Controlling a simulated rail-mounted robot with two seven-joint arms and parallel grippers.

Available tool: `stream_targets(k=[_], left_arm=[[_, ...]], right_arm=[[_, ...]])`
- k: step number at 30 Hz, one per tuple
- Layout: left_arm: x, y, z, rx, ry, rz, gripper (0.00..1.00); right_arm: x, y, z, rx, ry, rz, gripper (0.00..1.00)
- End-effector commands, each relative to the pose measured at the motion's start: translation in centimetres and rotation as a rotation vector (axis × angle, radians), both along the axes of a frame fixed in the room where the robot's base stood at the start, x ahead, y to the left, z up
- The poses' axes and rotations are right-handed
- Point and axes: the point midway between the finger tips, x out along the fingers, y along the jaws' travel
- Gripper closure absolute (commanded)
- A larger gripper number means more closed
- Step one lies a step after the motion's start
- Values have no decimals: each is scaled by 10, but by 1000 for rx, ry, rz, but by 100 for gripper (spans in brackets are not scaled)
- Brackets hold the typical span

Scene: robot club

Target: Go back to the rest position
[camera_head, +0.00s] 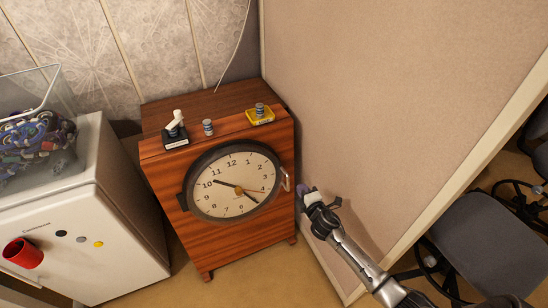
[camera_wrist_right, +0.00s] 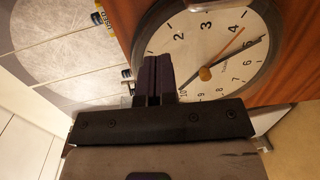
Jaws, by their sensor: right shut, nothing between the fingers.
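My right gripper (camera_head: 303,190) comes in from the lower right in the head view and stands just right of a wooden cabinet (camera_head: 222,243). In the right wrist view its dark fingers (camera_wrist_right: 157,78) are together with nothing between them. A large round clock (camera_head: 236,181) with a dark rim covers the cabinet's front, and a metal handle (camera_head: 286,180) is at its right side. The clock face (camera_wrist_right: 215,50) also shows behind the fingers in the wrist view. My left gripper is not in view.
On the cabinet top are a black base with a white piece (camera_head: 175,130), a small striped cylinder (camera_head: 208,127) and a yellow tray (camera_head: 260,117) with another cylinder. A white fridge (camera_head: 75,235) stands left, a beige partition (camera_head: 385,100) right, with chairs (camera_head: 475,240) beyond it.

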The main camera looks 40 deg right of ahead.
Motion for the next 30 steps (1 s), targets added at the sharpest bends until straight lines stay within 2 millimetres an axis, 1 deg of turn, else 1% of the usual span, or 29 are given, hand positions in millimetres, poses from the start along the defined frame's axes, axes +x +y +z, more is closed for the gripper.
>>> stream_targets(k=[8, 11, 14, 16, 18, 20, 22, 23, 24, 26, 27, 29, 30], left_arm=[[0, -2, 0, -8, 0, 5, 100], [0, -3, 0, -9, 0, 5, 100], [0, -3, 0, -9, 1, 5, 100], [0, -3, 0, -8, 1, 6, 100], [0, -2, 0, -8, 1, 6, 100], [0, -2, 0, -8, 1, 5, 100], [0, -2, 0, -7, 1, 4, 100], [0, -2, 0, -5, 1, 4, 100], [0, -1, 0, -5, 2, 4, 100], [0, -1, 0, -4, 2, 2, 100], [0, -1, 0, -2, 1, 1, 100], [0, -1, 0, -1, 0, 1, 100], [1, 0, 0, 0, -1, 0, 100]], right_arm=[[-2, 0, 1, 2, -2, 0, 100], [-3, -2, -1, 43, -10, -21, 100], [-11, -15, -10, 126, 12, -135, 100], [-22, -27, -20, 226, 32, -255, 100], [-32, -32, -16, 351, 25, -382, 100], [-39, -27, -7, 471, 15, -477, 100], [-46, -9, 6, 618, 13, -563, 100], [-50, 3, 12, 683, 17, -589, 100], [-55, 23, 20, 772, 30, -618, 100], [-70, 60, 27, 903, 81, -646, 100], [-85, 86, 29, 977, 132, -656, 100], [-107, 121, 32, 1055, 210, -650, 100], [-121, 141, 33, 1095, 258, -640, 100]])
